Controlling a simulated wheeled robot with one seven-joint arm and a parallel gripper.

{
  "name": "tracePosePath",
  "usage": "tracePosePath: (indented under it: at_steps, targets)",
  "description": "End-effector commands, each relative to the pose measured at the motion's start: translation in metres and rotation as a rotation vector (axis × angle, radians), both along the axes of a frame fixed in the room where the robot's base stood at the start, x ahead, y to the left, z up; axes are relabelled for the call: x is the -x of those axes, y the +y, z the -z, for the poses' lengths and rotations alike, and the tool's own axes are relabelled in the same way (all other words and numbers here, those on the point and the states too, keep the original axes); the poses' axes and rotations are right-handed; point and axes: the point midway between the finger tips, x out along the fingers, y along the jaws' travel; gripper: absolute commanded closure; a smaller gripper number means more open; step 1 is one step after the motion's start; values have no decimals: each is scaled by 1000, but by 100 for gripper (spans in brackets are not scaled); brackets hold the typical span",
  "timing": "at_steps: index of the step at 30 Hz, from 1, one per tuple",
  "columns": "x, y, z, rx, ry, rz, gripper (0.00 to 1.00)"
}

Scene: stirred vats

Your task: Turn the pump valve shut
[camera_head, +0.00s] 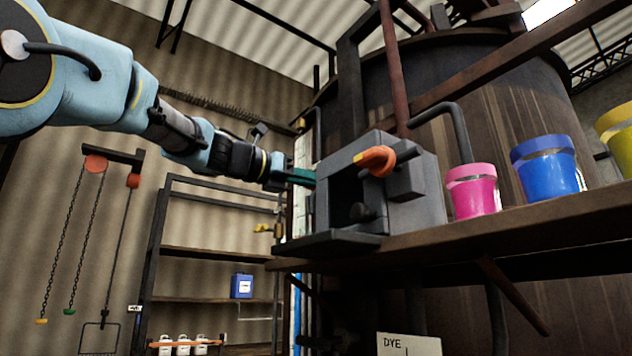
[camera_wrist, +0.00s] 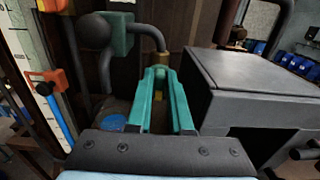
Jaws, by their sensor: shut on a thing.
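My gripper (camera_wrist: 159,74) has teal fingers and is shut on a small yellow-brass part, which I take for the pump valve (camera_wrist: 163,57). The valve sits at the end of a grey pipe that bends down from a green housing. The fingers hide most of the held part, so how far it is turned cannot be told. In the head view my gripper (camera_head: 312,178) reaches in from the left, and its tips are hidden behind the grey pump box (camera_head: 413,158). An orange handle (camera_head: 376,160) is on the front of that box.
A large dark vat (camera_head: 480,90) stands behind. Pink (camera_head: 473,190), blue (camera_head: 545,168) and yellow buckets stand on the shelf to the right of the box. A white scale board (camera_wrist: 25,60) with an orange marker is at the left in the wrist view.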

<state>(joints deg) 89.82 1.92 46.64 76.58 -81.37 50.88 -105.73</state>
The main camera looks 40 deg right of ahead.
Motion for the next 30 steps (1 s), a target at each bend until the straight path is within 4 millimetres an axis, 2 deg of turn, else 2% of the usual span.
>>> tracePosePath:
  at_steps: [19, 30]
  targets:
    - [0, 0, 0, 2, -26, -1, 100]
    - [2, 1, 2, 16, -254, -4, 100]
